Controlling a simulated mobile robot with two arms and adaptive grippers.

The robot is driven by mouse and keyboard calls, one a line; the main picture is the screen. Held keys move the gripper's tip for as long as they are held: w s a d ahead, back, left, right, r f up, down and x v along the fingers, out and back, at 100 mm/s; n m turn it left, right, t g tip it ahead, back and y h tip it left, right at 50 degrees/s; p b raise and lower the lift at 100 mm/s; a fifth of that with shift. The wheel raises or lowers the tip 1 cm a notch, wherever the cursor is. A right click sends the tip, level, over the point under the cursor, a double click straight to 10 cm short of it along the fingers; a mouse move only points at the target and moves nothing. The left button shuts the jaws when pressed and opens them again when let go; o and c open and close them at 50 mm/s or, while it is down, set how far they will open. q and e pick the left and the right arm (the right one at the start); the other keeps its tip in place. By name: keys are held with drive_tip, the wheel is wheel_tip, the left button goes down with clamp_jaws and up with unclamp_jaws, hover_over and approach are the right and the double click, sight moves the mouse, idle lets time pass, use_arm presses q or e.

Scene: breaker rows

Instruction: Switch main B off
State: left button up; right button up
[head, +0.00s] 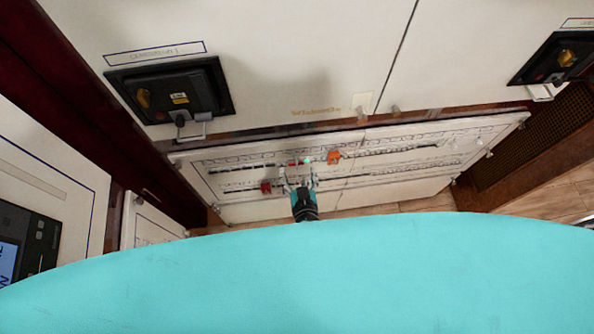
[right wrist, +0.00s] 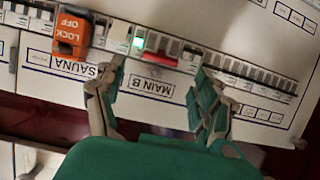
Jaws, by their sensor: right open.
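Main B is a breaker with a wide red lever (right wrist: 160,58), above its "MAIN B" label (right wrist: 152,86) in the right wrist view, where the lettering is upside down. A small green light (right wrist: 138,42) glows beside it. In the head view a bit of its red (head: 292,165) shows just beyond my gripper. My right gripper (head: 301,178) is open in front of the breaker panel. In the right wrist view its fingers (right wrist: 158,84) stand apart on either side of the label and lever. I cannot tell whether they touch the panel. My left gripper is out of view.
An orange "LOCK OFF" device (right wrist: 72,35) sits by the "SAUNA" label (right wrist: 76,66), close to one finger; it also shows in the head view (head: 333,157). Another red switch (head: 266,187) is nearby. Several small breakers line the white panel (head: 240,212). Black-framed units (head: 172,90) are above.

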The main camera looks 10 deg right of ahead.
sight(297, 168)
drive_tip(key=b+x, duration=0.1)
drive_tip(key=x, duration=0.2)
drive_tip(key=shift+w+f, duration=0.15)
drive_tip(key=shift+w, duration=0.1)
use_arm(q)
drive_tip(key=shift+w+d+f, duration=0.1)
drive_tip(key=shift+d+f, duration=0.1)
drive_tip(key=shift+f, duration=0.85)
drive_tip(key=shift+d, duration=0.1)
